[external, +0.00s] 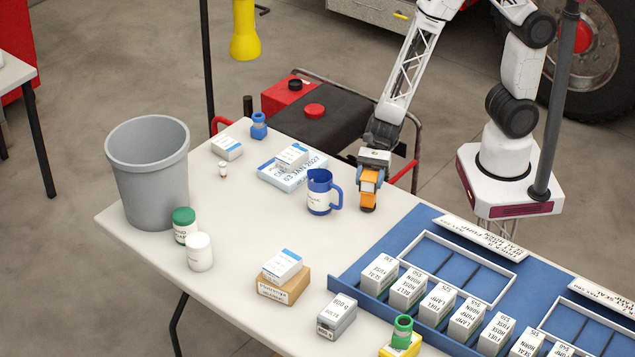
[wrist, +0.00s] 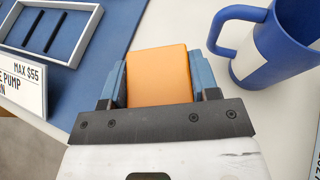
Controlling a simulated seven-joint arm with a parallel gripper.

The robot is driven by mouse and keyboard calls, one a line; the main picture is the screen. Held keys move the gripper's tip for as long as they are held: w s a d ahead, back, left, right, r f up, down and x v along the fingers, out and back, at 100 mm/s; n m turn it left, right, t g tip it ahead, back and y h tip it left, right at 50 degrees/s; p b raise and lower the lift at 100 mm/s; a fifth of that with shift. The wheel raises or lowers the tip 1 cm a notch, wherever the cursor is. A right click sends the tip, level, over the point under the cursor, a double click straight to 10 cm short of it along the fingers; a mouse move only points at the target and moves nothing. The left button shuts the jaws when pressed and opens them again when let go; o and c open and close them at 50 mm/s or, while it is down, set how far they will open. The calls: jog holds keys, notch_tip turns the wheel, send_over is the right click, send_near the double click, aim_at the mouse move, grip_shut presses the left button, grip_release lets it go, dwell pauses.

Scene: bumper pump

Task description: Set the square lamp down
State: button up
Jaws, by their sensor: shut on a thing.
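In the wrist view the lamp (wrist: 160,76) shows as a plain orange block between the two blue-grey fingers of my gripper (wrist: 162,82). The fingers are shut on its sides. The lamp's lower end is at or just above the white table (external: 240,250); I cannot tell if it touches.
The blue mug (external: 318,196) stands close to the left of the lamp; in the wrist view the mug (wrist: 268,50) has its handle towards my gripper. A blue tray (external: 345,283) with dividers and several white boxes lies nearer right. Bare table lies between mug, lamp and tray.

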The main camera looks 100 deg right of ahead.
jog(key=shift+f, duration=0.1)
jog(key=o, duration=1.4)
jog(key=v, duration=1.2)
jog(key=shift+s, duration=0.1)
